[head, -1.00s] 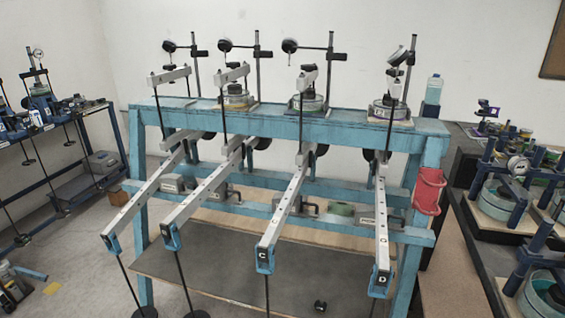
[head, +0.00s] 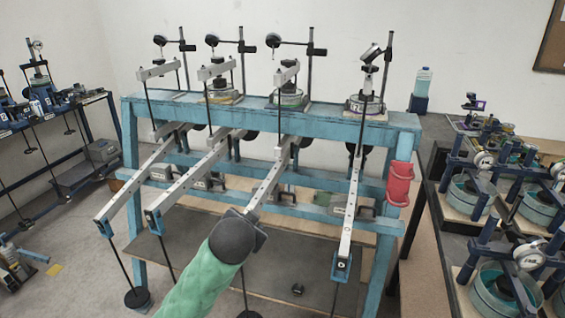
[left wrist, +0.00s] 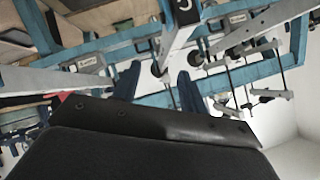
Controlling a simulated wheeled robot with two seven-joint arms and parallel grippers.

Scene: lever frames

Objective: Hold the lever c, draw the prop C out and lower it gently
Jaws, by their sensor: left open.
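Lever c (head: 270,185) is the third grey beam from the left on the blue frame, sloping down toward me. Its front end and label are hidden behind my left gripper (head: 245,236) in the head view. The left wrist view shows the lever's end with the letter C (left wrist: 182,8), upside down at the top. There my left gripper (left wrist: 157,88) has its two dark fingers apart, with nothing between them; the lever end is beyond the tips. A small grey fitting (head: 284,196) sits under lever c on the lower crossbar; I cannot tell whether it is prop C. My right gripper is not in view.
Lever D (head: 350,215) is to the right, and two similar levers (head: 195,182) are to the left. Thin rods hang from the lever ends. A red holder (head: 399,183) is on the frame's right leg. A bench with blue devices (head: 500,230) stands at the right.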

